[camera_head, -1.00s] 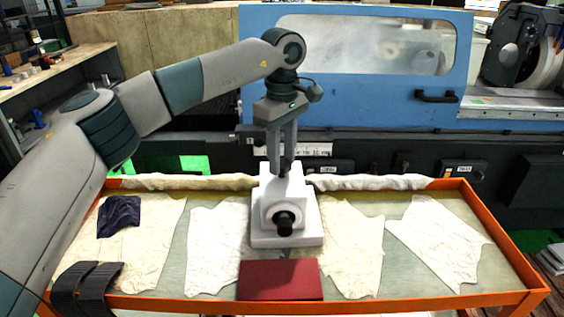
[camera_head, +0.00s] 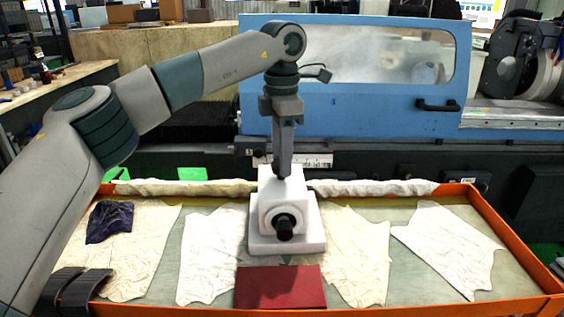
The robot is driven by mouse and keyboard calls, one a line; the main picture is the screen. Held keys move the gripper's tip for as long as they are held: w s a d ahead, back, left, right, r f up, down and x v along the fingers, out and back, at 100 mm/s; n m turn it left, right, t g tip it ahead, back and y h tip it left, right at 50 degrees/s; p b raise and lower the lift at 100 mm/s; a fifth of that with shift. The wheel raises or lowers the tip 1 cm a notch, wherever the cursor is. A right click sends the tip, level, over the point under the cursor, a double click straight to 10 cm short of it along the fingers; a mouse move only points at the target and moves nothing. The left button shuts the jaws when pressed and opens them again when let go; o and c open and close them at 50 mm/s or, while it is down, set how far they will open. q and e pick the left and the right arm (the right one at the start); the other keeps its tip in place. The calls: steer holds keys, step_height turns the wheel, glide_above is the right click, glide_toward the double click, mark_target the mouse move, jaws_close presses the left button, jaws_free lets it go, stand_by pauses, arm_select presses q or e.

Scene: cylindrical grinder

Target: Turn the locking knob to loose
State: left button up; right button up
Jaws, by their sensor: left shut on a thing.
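A white block-shaped device (camera_head: 267,202) stands upright on the tray, with a round black part (camera_head: 284,228) on its front face. My left gripper (camera_head: 284,174) points straight down onto the top of this device. Its fingers are seen edge-on, one behind the other, and are shut on the locking knob at the top. The knob itself is hidden by the fingertips. The black front part is clear of the gripper.
An orange-rimmed tray (camera_head: 515,262) holds several cream cloths (camera_head: 447,245), a dark blue cloth (camera_head: 110,221) and a dark red box (camera_head: 280,288) in front of the device. Behind stands the grinder with its blue door (camera_head: 380,108). A wooden bench (camera_head: 60,85) is at left.

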arm_select(q)
steer(key=n+b, duration=0.3)
steer(key=n, duration=0.5)
arm_select(e)
steer(key=w+a+r+t+y, duration=0.1)
steer(key=w+a+r+t, duration=0.25)
steer(key=w, duration=0.65)
arm_select(q)
steer(key=shift+n, duration=0.6)
steer(key=n+b, duration=0.1)
steer(key=n, duration=0.1)
steer(key=shift+w+n, duration=0.1)
steer(key=shift+n, duration=0.3)
steer(key=n+b, duration=0.1)
steer(key=n, duration=0.2)
steer(key=shift+a+n+b, duration=0.1)
steer(key=shift+n+b, duration=0.2)
steer(key=shift+b, duration=0.1)
steer(key=n+b, duration=0.1)
steer(key=n, duration=0.3)
steer(key=shift+r, duration=0.1)
arm_select(e)
steer(key=s+d+f+g+h, duration=0.1)
steer(key=s+d+f+g, duration=0.2)
steer(key=s+d+g, duration=0.1)
steer(key=shift+f, duration=0.4)
steer(key=shift+s, duration=0.2)
arm_select(q)
steer(key=o, duration=1.1)
steer(key=shift+c, duration=0.2)
